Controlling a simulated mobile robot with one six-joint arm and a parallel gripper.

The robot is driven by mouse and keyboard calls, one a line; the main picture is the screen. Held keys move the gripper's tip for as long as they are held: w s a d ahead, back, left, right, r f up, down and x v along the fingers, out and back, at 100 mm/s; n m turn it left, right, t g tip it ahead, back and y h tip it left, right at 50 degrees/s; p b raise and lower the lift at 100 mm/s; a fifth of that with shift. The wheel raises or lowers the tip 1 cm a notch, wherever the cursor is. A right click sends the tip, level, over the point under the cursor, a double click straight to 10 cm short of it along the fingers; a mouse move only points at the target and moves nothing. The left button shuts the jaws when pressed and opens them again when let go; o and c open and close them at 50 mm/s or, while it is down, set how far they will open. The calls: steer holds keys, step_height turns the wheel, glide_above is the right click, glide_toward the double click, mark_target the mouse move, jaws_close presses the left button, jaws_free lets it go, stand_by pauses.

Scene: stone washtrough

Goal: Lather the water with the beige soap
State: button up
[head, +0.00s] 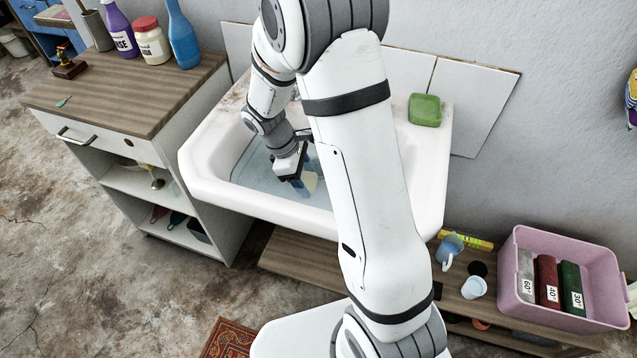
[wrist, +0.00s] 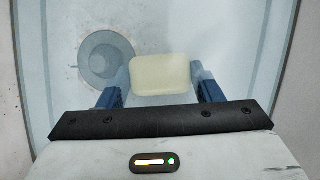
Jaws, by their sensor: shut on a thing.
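The beige soap (wrist: 160,76) is a pale rounded block between the two blue fingers of my gripper (wrist: 160,92) in the wrist view. My gripper is shut on it. In the head view my gripper (head: 298,180) points down into the white trough (head: 222,196), over or in the bluish water (head: 257,172). I cannot tell how deep the soap sits. No clear foam shows on the water. A round drain (wrist: 106,58) lies left of the soap in the wrist view. My arm hides the trough's middle and right parts.
A green soap (head: 425,109) lies on the trough's back right rim. A wooden-topped cabinet (head: 127,92) with several bottles stands at left. The trough's walls surround my gripper.

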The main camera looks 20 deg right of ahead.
steer(key=shift+s+d, duration=0.6)
steer(key=shift+d, duration=0.2)
steer(key=shift+s+d, duration=0.55)
steer(key=shift+d, duration=0.3)
steer(key=shift+s+d, duration=0.6)
steer(key=shift+d, duration=0.2)
steer(key=shift+w+a+p, duration=0.25)
steer(key=shift+w+a, duration=0.35)
steer(key=shift+a, duration=0.25)
steer(key=shift+w+a+p, duration=0.25)
steer(key=shift+w+a, duration=0.3)
steer(key=shift+a, duration=0.25)
steer(key=shift+w+a+p, duration=0.25)
steer(key=shift+w+a, duration=0.35)
steer(key=shift+a, duration=0.25)
steer(key=shift+s+d, duration=0.6)
steer(key=shift+d, duration=0.25)
steer(key=shift+s+d, duration=0.55)
steer(key=shift+d, duration=0.25)
steer(key=shift+s+d, duration=0.6)
steer(key=shift+d, duration=0.25)
